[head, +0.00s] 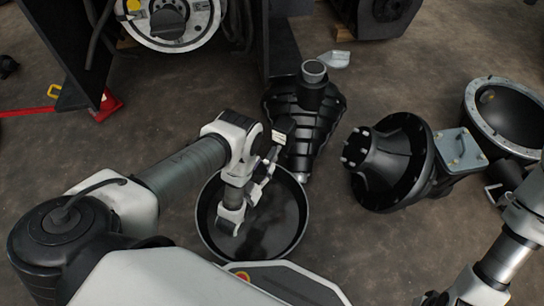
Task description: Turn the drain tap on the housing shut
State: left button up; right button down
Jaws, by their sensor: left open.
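A black ribbed housing (303,112) stands on the floor at the upper middle, with a round grey neck and a pale lever-like piece (335,59) at its top. A small metal tip (302,177) at its lower end meets the far rim of a round dark pan (301,228). I cannot tell which piece is the drain tap; my left arm may cover part of it. My left gripper (270,163) is open over the pan's far left rim, just left of the housing's lower end. I cannot tell whether it touches anything. My right arm enters at lower right; its gripper (434,298) is barely visible at the bottom edge.
A black flanged housing (388,163) with a grey plate (460,149) lies to the right, beside a grey-rimmed bowl-shaped casing (477,113). The forklift frame (65,45) stands at the back left, near a red jack (105,105).

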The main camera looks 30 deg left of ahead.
aim_at(275, 147)
pick_arm(q)
jog(key=w+b, duration=0.1)
jog(key=w, duration=0.4)
jog(key=shift+f+b, duration=0.2)
jog(key=shift+b, duration=0.2)
jog(key=shift+w+r, duration=0.15)
jog(key=shift+w, duration=0.4)
grip_shut()
pick_arm(e)
notch_tip(275, 147, down, 3)
jog(key=shift+f, duration=0.2)
